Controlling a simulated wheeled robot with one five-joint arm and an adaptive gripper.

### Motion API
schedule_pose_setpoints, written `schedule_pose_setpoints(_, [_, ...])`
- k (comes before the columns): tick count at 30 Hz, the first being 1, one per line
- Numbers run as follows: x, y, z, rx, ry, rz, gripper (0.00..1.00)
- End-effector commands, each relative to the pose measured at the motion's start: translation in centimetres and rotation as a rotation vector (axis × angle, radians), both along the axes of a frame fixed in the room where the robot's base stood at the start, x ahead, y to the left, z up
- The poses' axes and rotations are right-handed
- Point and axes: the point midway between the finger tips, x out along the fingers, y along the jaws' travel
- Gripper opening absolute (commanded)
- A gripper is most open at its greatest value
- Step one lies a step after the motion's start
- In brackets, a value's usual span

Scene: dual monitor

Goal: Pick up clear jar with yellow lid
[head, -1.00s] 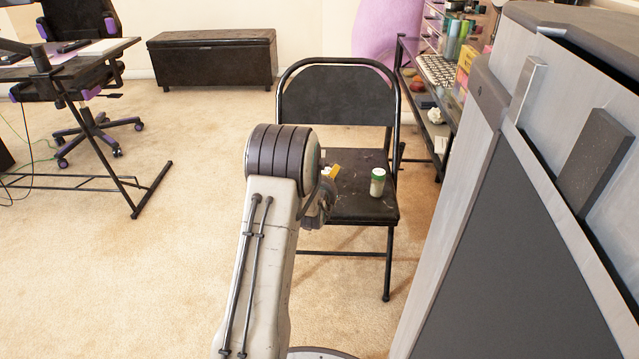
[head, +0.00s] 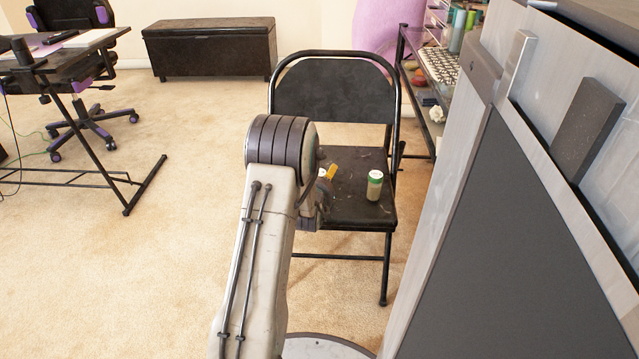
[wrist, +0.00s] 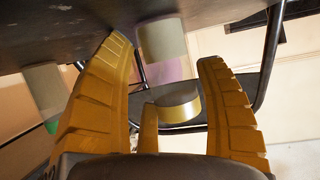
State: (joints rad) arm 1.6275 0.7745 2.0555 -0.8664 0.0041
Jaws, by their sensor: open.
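The clear jar with the yellow lid shows in the wrist view, its pale contents (wrist: 163,42) against the dark chair seat and its yellow lid (wrist: 178,104) lower in the picture. That view looks upside down. My gripper (wrist: 165,55) is open, with one yellow finger on each side of the jar. I cannot tell whether either finger touches it. In the head view my arm hides most of the gripper and jar. A small yellow shape (head: 331,171) shows beside my arm over the seat; I cannot tell whether it is a finger or the lid.
A green-lidded jar (head: 374,187) stands on the black folding chair (head: 350,207), right of my arm; it also shows at the left in the wrist view (wrist: 43,88). The chair's backrest rises behind. A grey cabinet (head: 490,230) stands close on the right.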

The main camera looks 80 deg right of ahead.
Motion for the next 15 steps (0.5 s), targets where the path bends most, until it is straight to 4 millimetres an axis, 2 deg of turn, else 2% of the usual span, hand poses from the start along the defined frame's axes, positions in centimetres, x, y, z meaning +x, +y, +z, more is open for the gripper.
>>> schedule_pose_setpoints(2, [0.01,0.01,-0.02,0.001,0.0,0.0,0.65])
schedule_pose_setpoints(15, [0.01,-0.01,0.01,0.0,0.0,0.0,0.26])
